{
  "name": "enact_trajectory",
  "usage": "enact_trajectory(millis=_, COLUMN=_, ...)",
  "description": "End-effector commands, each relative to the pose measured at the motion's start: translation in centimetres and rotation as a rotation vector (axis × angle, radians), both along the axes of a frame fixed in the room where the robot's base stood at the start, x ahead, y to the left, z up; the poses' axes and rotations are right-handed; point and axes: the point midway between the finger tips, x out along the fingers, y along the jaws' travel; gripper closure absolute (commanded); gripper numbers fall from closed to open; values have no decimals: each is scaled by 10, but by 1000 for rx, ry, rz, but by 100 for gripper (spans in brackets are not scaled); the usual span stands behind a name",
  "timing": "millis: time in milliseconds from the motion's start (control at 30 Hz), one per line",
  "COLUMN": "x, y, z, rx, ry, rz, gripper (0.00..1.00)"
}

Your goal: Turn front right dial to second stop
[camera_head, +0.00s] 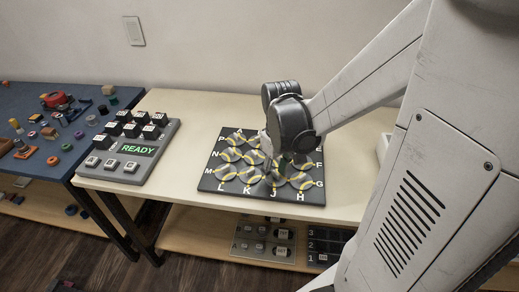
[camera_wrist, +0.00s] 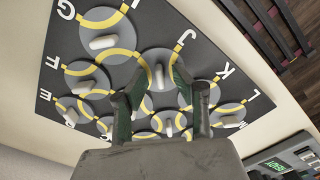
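A dark board (camera_head: 208,183) with rows of round grey dials, yellow curved lines and white edge letters lies on the cream table. The front right dial (camera_head: 301,182), by H and G, has a pale bar handle; it also shows in the wrist view (camera_wrist: 104,42), upper left, outside my fingers. My gripper (camera_wrist: 160,80) is open and points down at the board. A neighbouring front-row dial by J, with its pale handle (camera_wrist: 158,78), shows between the fingertips. I cannot tell whether they touch it. In the head view, my gripper (camera_head: 271,176) hides some middle dials.
A grey console (camera_head: 120,175) with black keys and a lit READY display stands left of the board. A blue table (camera_head: 30,177) with many small loose parts is farther left. A lower shelf (camera_head: 200,240) holds more panels.

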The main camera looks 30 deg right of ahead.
Motion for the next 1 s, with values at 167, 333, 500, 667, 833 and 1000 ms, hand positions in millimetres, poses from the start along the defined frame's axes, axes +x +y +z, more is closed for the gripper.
enact_trajectory(millis=167, x=0, y=0, z=11, rx=0, ry=0, rz=0, gripper=74)
enact_trajectory(millis=333, x=-1, y=0, z=34, rx=0, ry=0, rz=0, gripper=74)
enact_trajectory(millis=500, x=0, y=0, z=60, rx=0, ry=0, rz=0, gripper=74)
enact_trajectory(millis=667, x=0, y=0, z=85, rx=0, ry=0, rz=0, gripper=74)
enact_trajectory(millis=833, x=0, y=0, z=105, rx=0, ry=0, rz=0, gripper=74)
enact_trajectory(millis=1000, x=0, y=0, z=117, rx=0, ry=0, rz=0, gripper=74)
